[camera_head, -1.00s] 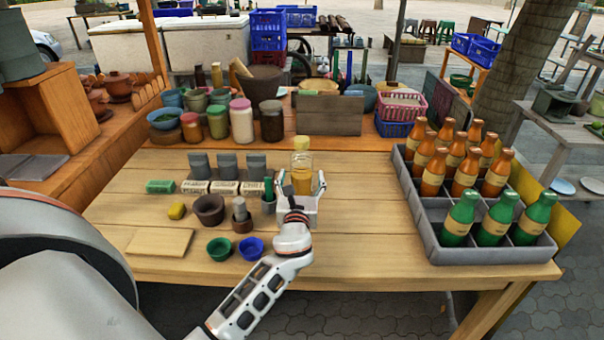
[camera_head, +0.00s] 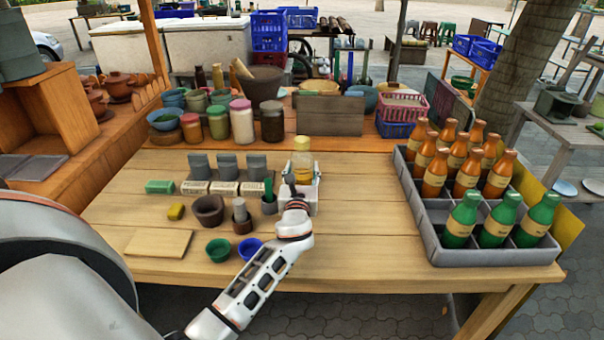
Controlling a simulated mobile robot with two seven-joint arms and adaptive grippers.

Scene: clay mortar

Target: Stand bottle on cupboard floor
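A bottle (camera_head: 302,166) with yellow-amber contents and a pale yellow cap is upright near the back middle of the table. My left gripper (camera_head: 303,181) is at the bottle's near side, with finger parts at both sides of its lower body. Whether the fingers press on the bottle is too small to tell. The bottle's base is hidden behind the gripper and a white part in front of it. I cannot pick out a cupboard with certainty. My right gripper is not in view.
A grey crate (camera_head: 428,232) of orange and green bottles stands at the right. Small grey blocks, labelled white blocks, cups and a green bowl (camera_head: 218,250) and blue bowl (camera_head: 249,249) lie left of my arm. Jars and a wooden board (camera_head: 330,116) stand behind. Table space right of the gripper is clear.

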